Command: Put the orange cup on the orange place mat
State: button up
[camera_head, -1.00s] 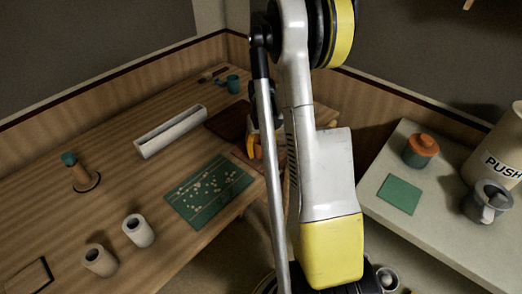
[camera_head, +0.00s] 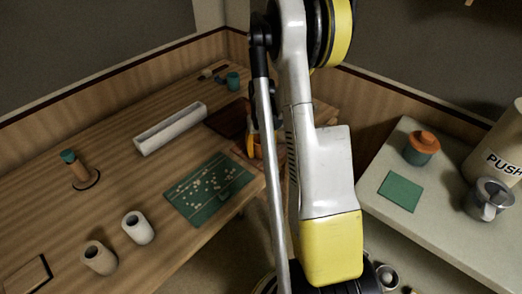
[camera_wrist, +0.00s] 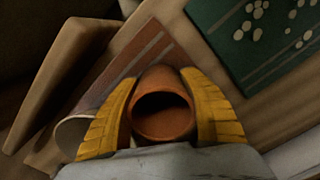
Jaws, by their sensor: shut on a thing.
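The orange cup (camera_wrist: 163,124) is between the yellow fingers of my gripper (camera_wrist: 157,84) in the wrist view, its dark opening facing the camera. My gripper is shut on it. The orange striped place mat (camera_wrist: 142,66) lies just beyond the cup in the wrist view, partly covered by the cup and left finger. I cannot tell whether the cup touches the mat. In the head view, my gripper (camera_head: 254,145) is at the table's right edge, mostly behind my arm, and the orange mat (camera_head: 238,156) shows only a corner; the cup is not clear there.
A green mat with pale pieces (camera_head: 209,189) lies close to the left of the orange mat. A white trough (camera_head: 170,129), a dark red mat (camera_head: 227,118) and a teal cup (camera_head: 233,81) are farther back. A pale rounded object (camera_wrist: 75,132) is beside the left finger.

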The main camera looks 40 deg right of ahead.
jog(key=shift+f, duration=0.15)
jog(key=o, duration=1.5)
notch_tip(320, 180, up, 12)
